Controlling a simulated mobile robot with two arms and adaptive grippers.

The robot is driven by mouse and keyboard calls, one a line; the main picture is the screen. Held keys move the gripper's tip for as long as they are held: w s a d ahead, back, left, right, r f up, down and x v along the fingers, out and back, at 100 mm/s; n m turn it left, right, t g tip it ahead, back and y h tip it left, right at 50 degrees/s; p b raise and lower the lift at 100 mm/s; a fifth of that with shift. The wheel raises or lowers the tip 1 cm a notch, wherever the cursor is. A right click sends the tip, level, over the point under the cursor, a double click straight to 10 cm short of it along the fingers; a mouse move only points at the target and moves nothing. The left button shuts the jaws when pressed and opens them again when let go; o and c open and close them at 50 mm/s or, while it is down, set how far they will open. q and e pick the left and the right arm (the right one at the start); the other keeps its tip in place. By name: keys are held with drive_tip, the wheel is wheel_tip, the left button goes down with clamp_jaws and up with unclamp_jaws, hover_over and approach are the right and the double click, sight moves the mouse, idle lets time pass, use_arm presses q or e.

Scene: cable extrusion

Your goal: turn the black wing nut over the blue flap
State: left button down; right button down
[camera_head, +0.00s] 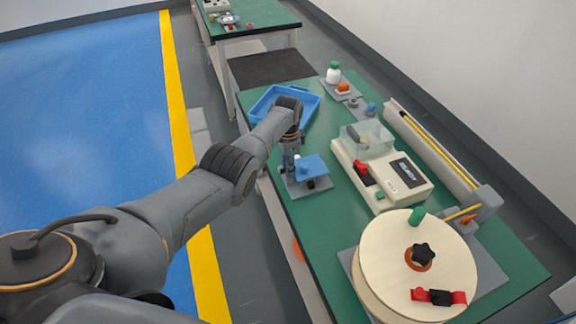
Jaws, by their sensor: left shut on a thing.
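The blue flap (312,165) sits on a small grey fixture (308,188) near the left edge of the green table. My left gripper (290,166) reaches down from the wrist at the flap's left side, low over the fixture. It is shut on the black wing nut, which its fingers and wrist hide. I cannot tell how the wing nut is turned. My right gripper is not in view.
A blue tray (308,104) lies behind my wrist. A white machine with a clear cover (382,172) stands to the right. A large wooden spool (385,265) with a black star knob (423,255) is in front. The green table (310,222) is clear between fixture and spool.

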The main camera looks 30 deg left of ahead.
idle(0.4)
use_arm(q)
drive_tip(key=c, duration=1.2)
unclamp_jaws()
wheel_tip(320, 180, up, 12)
